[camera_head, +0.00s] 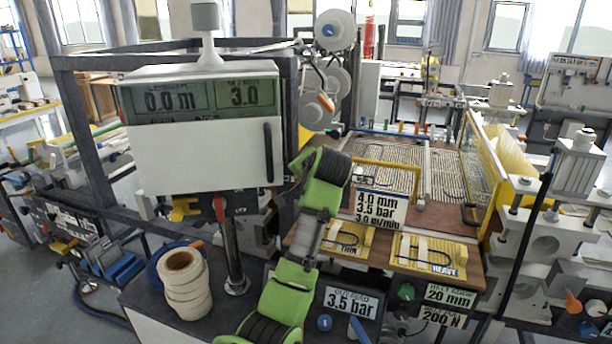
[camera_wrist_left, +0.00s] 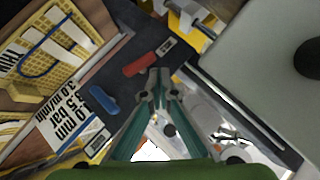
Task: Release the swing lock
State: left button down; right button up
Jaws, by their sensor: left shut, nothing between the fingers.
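A red lever (camera_head: 219,207) shows under the white display box (camera_head: 200,150), by the top of the metal post (camera_head: 232,255). No part is marked as the swing lock, so I cannot tell for certain which part it is. My left gripper (camera_wrist_left: 156,82) shows in the left wrist view, its fingers together and empty. A red bar-shaped part (camera_wrist_left: 142,66) with a small label lies just beyond its tips on a dark surface, apparently apart from them. I cannot tell whether it is the same red lever. In the head view my green left arm rises beside the box; its fingertips are hidden.
The box has a black handle (camera_head: 268,152) on its right side. White rolls (camera_head: 185,283) stand at lower left. Yellow THIN (camera_head: 342,240) and HEAVY (camera_head: 440,255) trays lie right of my arm. A blue part (camera_wrist_left: 103,99) is left of the fingers.

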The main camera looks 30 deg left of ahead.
pick_arm(q)
jog(key=v, duration=0.7)
jog(key=shift+s+d, duration=0.15)
jog(key=shift+s, duration=0.05)
jog(key=shift+r, duration=0.15)
